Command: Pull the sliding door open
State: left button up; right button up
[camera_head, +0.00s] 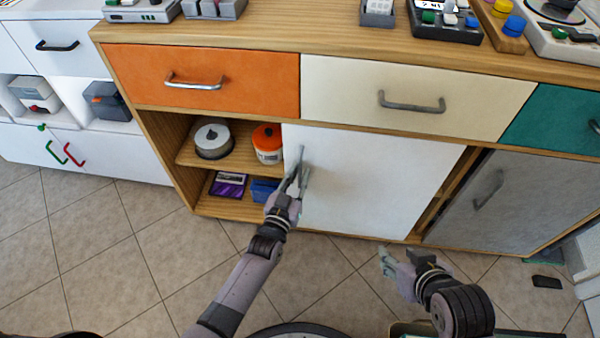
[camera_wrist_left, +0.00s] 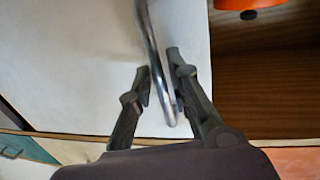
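The white sliding door (camera_head: 385,180) covers the middle of the cabinet, with open shelves to its left. My left gripper (camera_head: 298,172) is at this handle. In the wrist view, the fingers of my left gripper (camera_wrist_left: 160,85) stand on both sides of the handle bar, with a small gap visible, so it looks open around it. My right gripper (camera_head: 388,262) is open and empty, low in front of the cabinet.
The open shelves hold a grey round tin (camera_head: 213,141), an orange-lidded pot (camera_head: 267,143), a purple box (camera_head: 228,185) and a blue item (camera_head: 264,190). A grey door (camera_head: 510,205) is at the right. Above are an orange drawer (camera_head: 215,75) and a cream drawer (camera_head: 420,90).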

pick_arm(q)
jog(key=v, duration=1.1)
jog(key=shift+s, duration=0.1)
jog(key=shift+r, duration=0.1)
